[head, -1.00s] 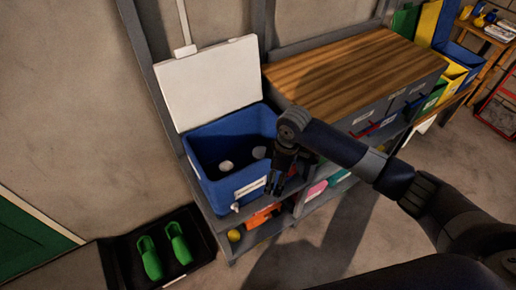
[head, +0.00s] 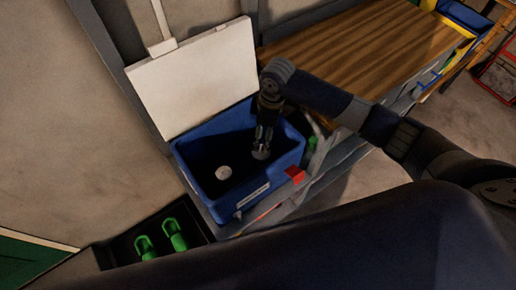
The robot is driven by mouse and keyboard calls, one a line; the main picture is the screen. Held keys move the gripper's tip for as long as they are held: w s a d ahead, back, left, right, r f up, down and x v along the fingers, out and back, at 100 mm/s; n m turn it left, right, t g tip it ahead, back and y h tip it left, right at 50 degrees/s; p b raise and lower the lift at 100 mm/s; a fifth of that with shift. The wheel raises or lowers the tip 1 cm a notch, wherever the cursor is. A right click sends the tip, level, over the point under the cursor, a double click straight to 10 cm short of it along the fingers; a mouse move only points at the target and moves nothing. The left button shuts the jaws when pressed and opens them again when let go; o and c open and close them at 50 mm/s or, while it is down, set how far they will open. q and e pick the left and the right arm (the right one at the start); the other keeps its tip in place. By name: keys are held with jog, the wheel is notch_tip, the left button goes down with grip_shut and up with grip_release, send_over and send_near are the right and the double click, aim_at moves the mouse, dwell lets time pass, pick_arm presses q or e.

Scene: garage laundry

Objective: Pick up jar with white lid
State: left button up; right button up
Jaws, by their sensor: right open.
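A blue cooler box (head: 239,189) stands on a shelf with its white lid (head: 197,80) raised against the wall. Two pale round tops show in its dark inside. One round white jar lid (head: 223,172) is left of my gripper. The other round top (head: 261,154) is right at my right gripper's fingertips; I cannot tell whether they touch it. My right gripper (head: 263,141) points down into the cooler's right half and is open. The bodies of the jars are lost in shadow. My left gripper is not in view.
A wooden worktop (head: 350,50) adjoins the cooler at the right. A black tray (head: 112,257) with green clogs (head: 174,235) lies on the floor at lower left. A red item (head: 295,174) is by the cooler's front right corner.

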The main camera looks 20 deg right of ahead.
aim_at(260, 153)
notch_tip(260, 153, down, 5)
jog(key=b, duration=0.4)
jog(key=shift+w+r+b, duration=0.1)
jog(key=shift+r+b, duration=0.1)
jog(key=shift+b, duration=0.15)
notch_tip(260, 153, down, 5)
jog(key=b, duration=0.5)
jog(key=shift+f, duration=0.2)
jog(key=f, duration=0.5)
jog(key=shift+w+a+b, duration=0.2)
jog(key=shift+a+b, duration=0.1)
jog(key=shift+b, duration=0.05)
jog(key=f, duration=0.5)
jog(key=shift+w+a+f, duration=0.1)
jog(key=shift+w+f, duration=0.25)
jog(key=shift+f, duration=0.05)
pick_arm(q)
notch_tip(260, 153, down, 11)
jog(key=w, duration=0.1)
pick_arm(e)
jog(key=c, duration=1.2)
